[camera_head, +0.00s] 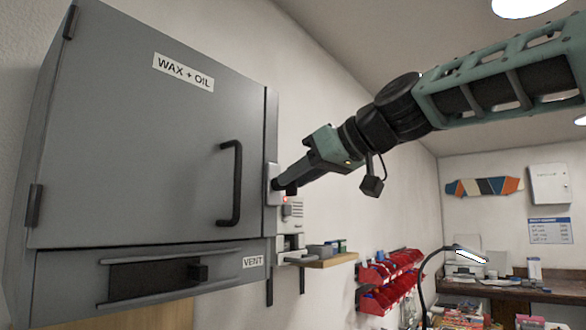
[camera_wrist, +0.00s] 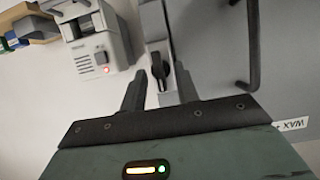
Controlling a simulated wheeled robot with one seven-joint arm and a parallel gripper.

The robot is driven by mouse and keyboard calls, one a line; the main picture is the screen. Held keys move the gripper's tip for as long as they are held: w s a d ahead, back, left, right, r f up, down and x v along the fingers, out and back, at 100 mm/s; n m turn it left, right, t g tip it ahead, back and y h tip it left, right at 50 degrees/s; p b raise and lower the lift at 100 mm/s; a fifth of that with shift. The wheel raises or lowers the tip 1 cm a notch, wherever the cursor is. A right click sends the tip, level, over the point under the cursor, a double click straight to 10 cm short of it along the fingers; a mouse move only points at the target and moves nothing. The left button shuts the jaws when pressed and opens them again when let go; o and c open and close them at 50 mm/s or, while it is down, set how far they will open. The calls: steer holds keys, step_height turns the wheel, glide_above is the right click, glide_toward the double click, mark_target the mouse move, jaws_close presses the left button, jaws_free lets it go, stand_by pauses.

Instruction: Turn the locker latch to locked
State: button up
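The grey locker (camera_head: 140,135) fills the left of the head view, with a "WAX + OIL" label and a black bar handle (camera_head: 236,185). Its door looks shut. The latch is a small dark knob (camera_wrist: 158,70) on a pale plate (camera_head: 272,184) at the door's right edge. In the wrist view the knob shows between and just beyond the two fingertips of my gripper (camera_wrist: 158,82). The fingers are apart, one on each side, and I cannot tell whether they touch the knob. In the head view my gripper (camera_head: 284,186) hides the knob.
A grey wall box (camera_head: 293,212) with a red light (camera_wrist: 106,70) is close below the latch. A vent slider (camera_head: 197,272) runs along the locker's bottom. A small wooden shelf (camera_head: 330,260) and red bins (camera_head: 385,275) are farther right.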

steer(key=shift+x, duration=0.85)
steer(key=shift+c, duration=0.3)
jaws_close()
steer(key=c, duration=0.6)
jaws_free()
